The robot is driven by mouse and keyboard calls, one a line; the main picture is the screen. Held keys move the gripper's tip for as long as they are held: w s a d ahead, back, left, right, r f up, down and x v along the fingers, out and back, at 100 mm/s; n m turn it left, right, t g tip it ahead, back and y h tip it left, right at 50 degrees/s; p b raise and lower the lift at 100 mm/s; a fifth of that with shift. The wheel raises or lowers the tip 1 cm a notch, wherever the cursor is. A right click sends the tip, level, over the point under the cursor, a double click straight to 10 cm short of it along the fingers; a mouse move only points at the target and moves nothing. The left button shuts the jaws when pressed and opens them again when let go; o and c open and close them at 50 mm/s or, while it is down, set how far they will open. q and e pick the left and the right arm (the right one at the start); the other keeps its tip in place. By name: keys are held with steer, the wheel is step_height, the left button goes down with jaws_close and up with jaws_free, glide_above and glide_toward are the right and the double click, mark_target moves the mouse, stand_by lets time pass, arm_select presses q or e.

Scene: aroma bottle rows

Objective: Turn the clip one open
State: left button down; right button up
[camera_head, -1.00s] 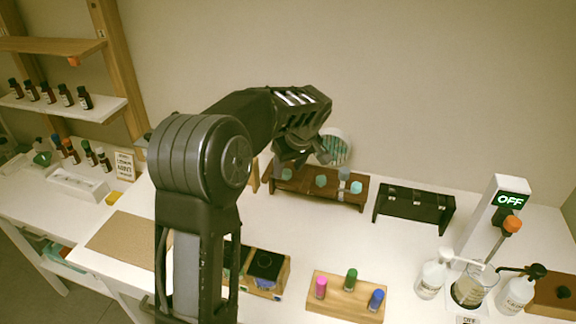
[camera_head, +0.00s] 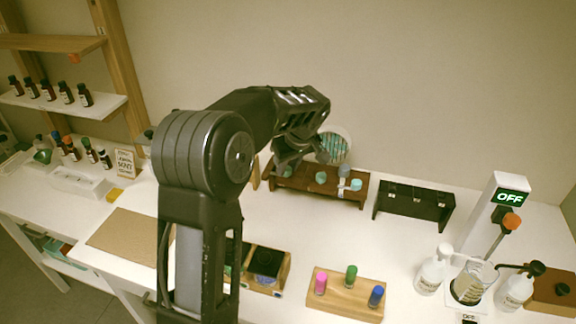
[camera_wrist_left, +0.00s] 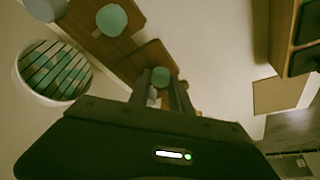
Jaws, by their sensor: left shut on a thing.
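A brown wooden rack (camera_head: 345,192) holds small teal-capped bottles; two teal caps (camera_head: 321,178) (camera_head: 356,184) show plainly to the right of my left gripper (camera_head: 280,168). That gripper reaches down over the rack's left end, and its fingertips are partly hidden by its own body. In the left wrist view the fingers (camera_wrist_left: 161,88) are shut on a small teal cap (camera_wrist_left: 160,74), above the wooden rack. A larger-looking teal cap (camera_wrist_left: 111,19) stands apart from the fingers. I cannot make out which part is the clip. My right gripper is out of view.
A round dish of green strips (camera_head: 333,146) stands behind the rack. A black rack (camera_head: 414,203) is to its right, near the post marked OFF (camera_head: 508,197). A wooden block with pink, green and blue caps (camera_head: 345,296) is in front. The tabletop between is clear.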

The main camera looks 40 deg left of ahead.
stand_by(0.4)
arm_select(q)
steer(key=shift+f+m+t+b, duration=0.15)
steer(key=shift+m+t+b, duration=0.25)
steer(key=shift+m+b, duration=0.8)
steer(key=m+t+h+b, duration=0.1)
steer(key=m, duration=0.2)
steer(key=shift+s+a+b, duration=0.1)
steer(key=shift+a+b, duration=0.1)
steer(key=shift+b, duration=0.1)
steer(key=m+h, duration=0.1)
steer(key=m, duration=0.2)
steer(key=m+h+b, duration=0.1)
steer(key=m, duration=0.2)
steer(key=shift+a+m+t+h, duration=0.15)
steer(key=shift+m+t+h, duration=0.25)
steer(key=m+h, duration=0.2)
steer(key=m, duration=0.3)
steer(key=shift+a+m+b, duration=0.1)
steer(key=shift+m+b, duration=0.2)
steer(key=shift+m, duration=0.1)
steer(key=shift+g, duration=0.3)
steer(key=c, duration=1.2)
jaws_free()
steer(key=shift+r, duration=0.2)
